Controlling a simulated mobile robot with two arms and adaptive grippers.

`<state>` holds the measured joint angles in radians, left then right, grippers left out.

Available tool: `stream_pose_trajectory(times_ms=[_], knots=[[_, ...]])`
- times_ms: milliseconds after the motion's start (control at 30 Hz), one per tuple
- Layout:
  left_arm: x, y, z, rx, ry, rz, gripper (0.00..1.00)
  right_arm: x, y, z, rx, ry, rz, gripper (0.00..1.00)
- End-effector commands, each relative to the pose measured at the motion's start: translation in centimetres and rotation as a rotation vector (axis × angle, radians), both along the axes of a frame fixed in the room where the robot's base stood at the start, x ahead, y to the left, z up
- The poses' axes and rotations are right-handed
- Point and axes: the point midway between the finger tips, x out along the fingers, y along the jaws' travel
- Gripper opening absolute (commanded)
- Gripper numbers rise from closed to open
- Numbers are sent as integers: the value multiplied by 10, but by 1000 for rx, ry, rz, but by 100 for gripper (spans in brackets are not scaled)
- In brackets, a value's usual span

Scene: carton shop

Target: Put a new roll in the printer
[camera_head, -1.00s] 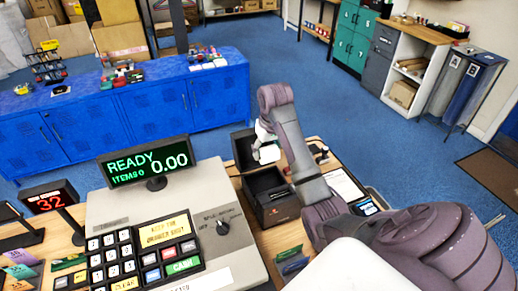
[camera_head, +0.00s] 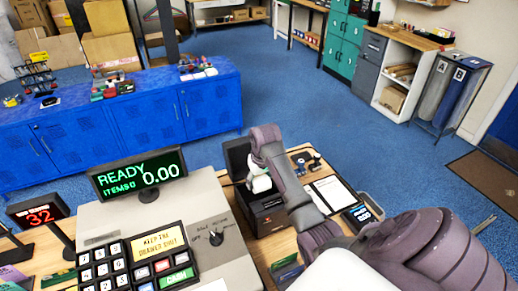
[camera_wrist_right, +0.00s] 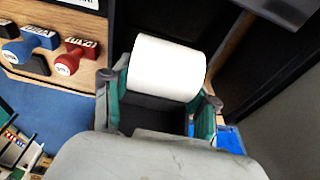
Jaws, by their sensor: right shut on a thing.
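The white paper roll (camera_wrist_right: 167,68) is held between the green-padded fingers of my right gripper (camera_wrist_right: 160,95) in the right wrist view. In the head view the roll (camera_head: 261,184) shows small and white below the right gripper (camera_head: 257,172), at the open black printer (camera_head: 268,214). The printer's lid (camera_head: 236,157) stands raised behind. My arm hides part of the printer's opening, and I cannot tell whether the roll touches the inside. My left gripper is not in view.
The grey cash register (camera_head: 190,222) stands close to the left of the printer. A clipboard (camera_head: 333,195) and a card terminal (camera_head: 358,214) lie to its right. Stamps (camera_wrist_right: 75,55) stand near the counter edge. The blue cabinets (camera_head: 120,120) are beyond.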

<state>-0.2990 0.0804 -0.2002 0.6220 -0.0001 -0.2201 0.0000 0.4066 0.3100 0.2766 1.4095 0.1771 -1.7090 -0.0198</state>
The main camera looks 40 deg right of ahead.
Motion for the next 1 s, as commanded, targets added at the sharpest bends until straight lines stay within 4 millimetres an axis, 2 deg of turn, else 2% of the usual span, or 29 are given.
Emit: stream_pose_trajectory(times_ms=[433, 600, 1000], knots=[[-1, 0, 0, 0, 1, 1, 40, 0, 0, -36, 0, 2, 1, 23], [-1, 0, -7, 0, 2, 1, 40, 0, 0, -49, 0, 0, 1, 23], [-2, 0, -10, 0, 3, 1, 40, 0, 0, -59, 0, 0, 1, 23]])
